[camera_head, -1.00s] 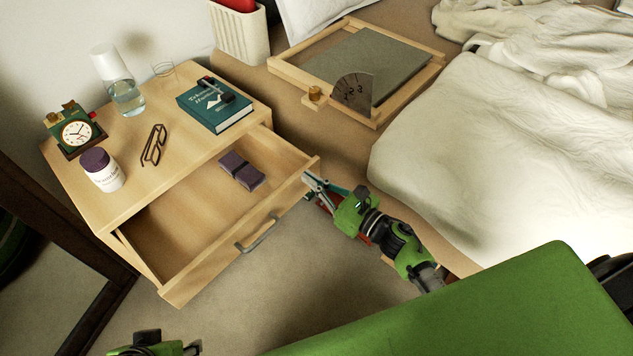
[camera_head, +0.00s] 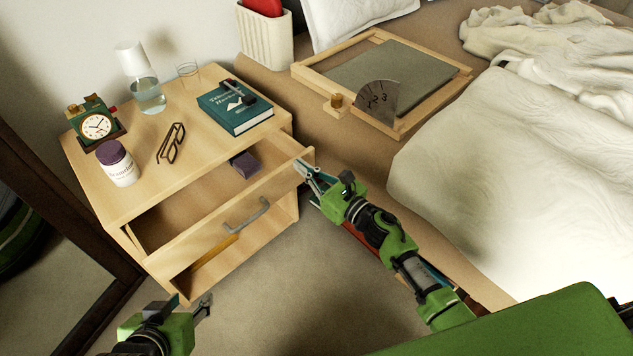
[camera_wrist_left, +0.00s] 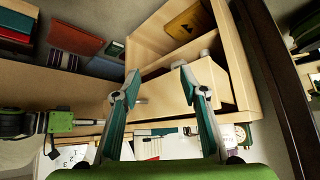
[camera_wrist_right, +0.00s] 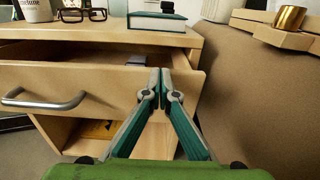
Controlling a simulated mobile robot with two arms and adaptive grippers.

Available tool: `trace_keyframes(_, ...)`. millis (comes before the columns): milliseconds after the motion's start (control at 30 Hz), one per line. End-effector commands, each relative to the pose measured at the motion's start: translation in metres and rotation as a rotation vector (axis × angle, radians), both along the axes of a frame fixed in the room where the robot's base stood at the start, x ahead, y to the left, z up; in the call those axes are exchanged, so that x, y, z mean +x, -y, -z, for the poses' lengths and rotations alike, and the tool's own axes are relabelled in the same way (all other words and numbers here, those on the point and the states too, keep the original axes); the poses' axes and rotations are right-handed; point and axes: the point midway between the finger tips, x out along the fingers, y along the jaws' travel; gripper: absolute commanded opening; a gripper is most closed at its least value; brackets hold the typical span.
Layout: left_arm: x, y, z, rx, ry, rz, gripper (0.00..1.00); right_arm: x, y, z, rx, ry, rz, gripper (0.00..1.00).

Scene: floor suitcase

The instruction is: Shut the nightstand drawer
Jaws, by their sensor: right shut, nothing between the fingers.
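The wooden nightstand (camera_head: 140,190) stands against the wall. Its upper drawer (camera_head: 190,247) is partly open, with a grey handle (camera_head: 245,216) on the front. A dark purple item (camera_head: 245,164) lies inside, partly hidden under the nightstand top. My right gripper (camera_head: 303,170) is shut and empty, its tips at the right end of the drawer front. In the right wrist view, the closed fingertips (camera_wrist_right: 160,76) appear against the front near its right edge. My left gripper (camera_head: 192,302) is low at the front left, apart from the drawer. Its fingers (camera_wrist_left: 158,82) are spread and empty in the left wrist view.
An alarm clock (camera_head: 97,124), jar (camera_head: 117,163), glasses (camera_head: 171,143), carafe (camera_head: 146,90) and book (camera_head: 235,107) rest on top. A dark-framed mirror (camera_head: 60,230) stands left. The bed (camera_head: 520,180) is right.

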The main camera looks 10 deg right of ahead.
Motion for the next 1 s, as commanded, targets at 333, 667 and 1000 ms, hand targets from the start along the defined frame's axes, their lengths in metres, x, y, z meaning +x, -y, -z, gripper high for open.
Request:
trace_keyframes(333,0.085,0.035,-0.092,-0.126,0.554,0.038,0.40,0.046,-0.026,0.003,-0.001,0.002,-0.001,0.00)
trace_keyframes(667,0.101,0.048,-0.161,-0.203,0.863,0.057,0.40,0.068,-0.039,0.001,0.000,0.000,0.000,0.00)
trace_keyframes(1000,0.101,0.049,-0.176,-0.220,0.927,0.059,0.40,0.072,-0.042,0.000,0.000,-0.001,0.000,0.00)
